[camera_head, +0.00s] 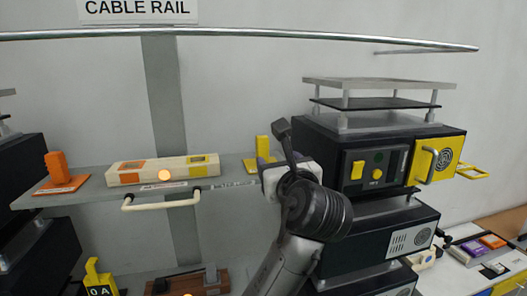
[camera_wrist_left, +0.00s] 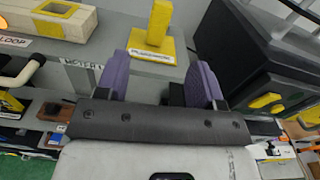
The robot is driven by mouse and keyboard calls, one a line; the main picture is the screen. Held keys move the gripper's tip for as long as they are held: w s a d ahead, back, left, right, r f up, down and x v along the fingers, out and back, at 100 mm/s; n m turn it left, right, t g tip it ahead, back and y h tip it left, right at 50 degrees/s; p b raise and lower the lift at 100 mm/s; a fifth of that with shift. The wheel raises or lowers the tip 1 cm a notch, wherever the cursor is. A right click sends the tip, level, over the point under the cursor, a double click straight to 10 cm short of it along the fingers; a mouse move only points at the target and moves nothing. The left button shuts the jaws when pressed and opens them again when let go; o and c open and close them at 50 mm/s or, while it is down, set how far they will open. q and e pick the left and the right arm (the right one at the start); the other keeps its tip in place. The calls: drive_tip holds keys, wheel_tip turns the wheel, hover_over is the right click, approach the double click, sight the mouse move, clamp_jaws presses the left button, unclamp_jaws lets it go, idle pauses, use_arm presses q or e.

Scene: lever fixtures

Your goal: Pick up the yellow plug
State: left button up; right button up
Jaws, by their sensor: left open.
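The yellow plug (camera_head: 263,149) stands upright on a yellow base near the right end of the grey shelf. In the left wrist view the plug (camera_wrist_left: 160,22) is ahead of the jaws, its upright block at the top middle, with a small label on the base front. My left gripper (camera_head: 280,145) is just right of the plug in the head view and partly covers its base. In the left wrist view my left gripper (camera_wrist_left: 160,78) is open, its two purple-padded fingers apart with nothing between them. My right gripper is not in view.
A cream block (camera_head: 163,170) with orange and yellow patches and an orange plug (camera_head: 58,173) share the shelf (camera_head: 225,168). A cream handle (camera_head: 160,203) juts from its front. Black equipment with a yellow panel (camera_head: 437,158) stands close to the right of my left arm. A metal rail (camera_head: 230,33) crosses above.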

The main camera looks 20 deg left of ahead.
sight(263, 144)
use_arm(q)
drive_tip(key=shift+m, duration=0.5)
drive_tip(key=p+x, duration=0.3)
drive_tip(key=x, duration=0.4)
drive_tip(key=shift+w+a+r, duration=0.1)
drive_tip(key=shift+w, duration=0.05)
drive_tip(key=shift+w+a, duration=0.3)
drive_tip(key=shift+w, duration=0.2)
drive_tip(key=p+x, duration=0.3)
drive_tip(key=x, duration=0.1)
drive_tip(key=shift+w+a+p, duration=0.2)
drive_tip(key=shift+p, duration=0.2)
drive_tip(key=shift+w+a, duration=0.2)
drive_tip(key=shift+w, duration=0.1)
drive_tip(key=shift+c, duration=0.2)
drive_tip(key=c, duration=1)
